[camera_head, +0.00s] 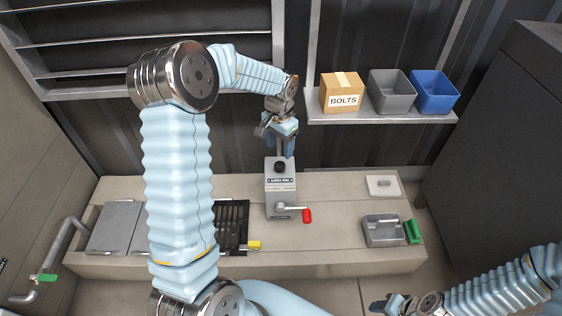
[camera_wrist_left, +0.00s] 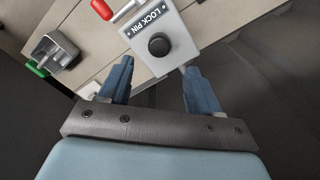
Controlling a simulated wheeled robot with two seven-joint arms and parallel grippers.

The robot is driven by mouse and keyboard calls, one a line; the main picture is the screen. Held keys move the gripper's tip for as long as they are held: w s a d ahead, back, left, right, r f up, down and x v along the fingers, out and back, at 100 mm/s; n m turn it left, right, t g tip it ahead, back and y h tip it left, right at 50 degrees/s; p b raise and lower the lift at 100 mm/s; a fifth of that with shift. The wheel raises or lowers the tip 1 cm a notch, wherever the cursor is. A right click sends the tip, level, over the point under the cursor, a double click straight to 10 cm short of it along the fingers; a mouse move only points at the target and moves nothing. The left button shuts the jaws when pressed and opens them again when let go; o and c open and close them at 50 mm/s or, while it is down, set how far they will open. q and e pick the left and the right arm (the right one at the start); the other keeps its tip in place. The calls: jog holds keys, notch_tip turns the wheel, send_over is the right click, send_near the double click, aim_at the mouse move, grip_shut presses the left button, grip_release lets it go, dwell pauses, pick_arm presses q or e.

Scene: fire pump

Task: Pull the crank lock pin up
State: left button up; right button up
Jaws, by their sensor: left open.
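The crank lock pin (camera_head: 279,167) is a round black knob on top of a grey box (camera_head: 280,203) with a label strip. In the left wrist view the black knob (camera_wrist_left: 159,45) sits beside the words LOCK PIN. The crank handle (camera_head: 307,215) has a red grip and comes off the front of the box. My left gripper (camera_head: 281,152) is open and points down just above the knob. In the left wrist view its two blue fingers (camera_wrist_left: 157,75) are spread apart, with the knob beyond the gap between them. My right gripper (camera_head: 388,304) is low at the right, away from the box.
The box stands on a long beige bench (camera_head: 340,240). A dark grate (camera_head: 232,222) and a yellow piece (camera_head: 254,245) lie left of it. A grey tray (camera_head: 384,231) and green handle (camera_head: 413,231) are at the right. A shelf (camera_head: 380,118) holds the BOLTS box (camera_head: 341,97) and bins.

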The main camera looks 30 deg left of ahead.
aim_at(280, 164)
pick_arm(q)
notch_tip(280, 164, down, 8)
jog(key=shift+r, duration=0.1)
jog(key=shift+s, duration=0.1)
grip_shut()
dwell(0.4)
